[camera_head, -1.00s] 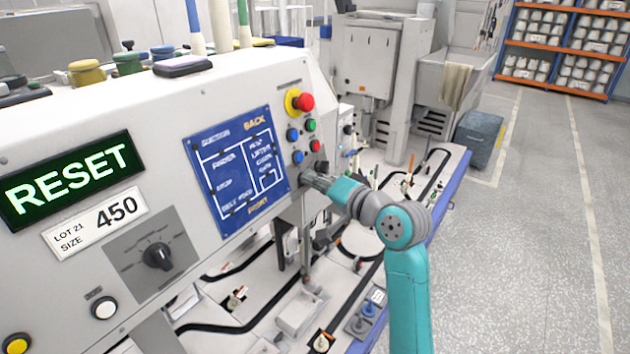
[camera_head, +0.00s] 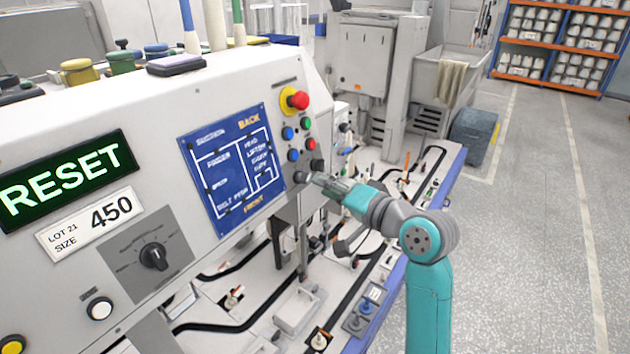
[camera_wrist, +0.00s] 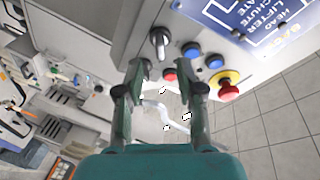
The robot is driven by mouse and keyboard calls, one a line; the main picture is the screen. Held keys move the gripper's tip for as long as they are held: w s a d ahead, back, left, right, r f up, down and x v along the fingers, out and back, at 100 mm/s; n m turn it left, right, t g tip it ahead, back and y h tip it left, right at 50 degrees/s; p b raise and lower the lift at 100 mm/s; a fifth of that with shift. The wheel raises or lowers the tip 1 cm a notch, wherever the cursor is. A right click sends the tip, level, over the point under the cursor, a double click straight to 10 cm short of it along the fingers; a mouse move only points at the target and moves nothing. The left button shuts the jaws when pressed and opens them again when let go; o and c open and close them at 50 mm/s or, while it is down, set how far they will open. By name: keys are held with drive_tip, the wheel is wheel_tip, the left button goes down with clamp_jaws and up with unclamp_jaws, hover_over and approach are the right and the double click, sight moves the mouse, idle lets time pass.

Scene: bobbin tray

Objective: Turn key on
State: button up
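The key switch (camera_head: 300,177) shows as a small dark knob at the lower right of the white panel, below the buttons. In the wrist view the key (camera_wrist: 160,42) is a grey and black upright piece on the panel, just beyond the fingertips. My gripper (camera_head: 318,181) is in front of the panel beside the key, apart from it. In the wrist view my gripper (camera_wrist: 162,72) is open and empty, with a gap between the fingers. Whether the key is turned cannot be told.
A red emergency button (camera_head: 299,100) on a yellow base sits above several blue, green and red buttons. Another dark knob (camera_head: 317,165) is right of the key. A blue diagram plate (camera_head: 228,172) is to the left. A lit display (camera_head: 66,180) reads RESET.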

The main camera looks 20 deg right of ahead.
drive_tip(key=v, duration=0.6)
drive_tip(key=shift+s, duration=0.35)
drive_tip(key=shift+d, duration=0.15)
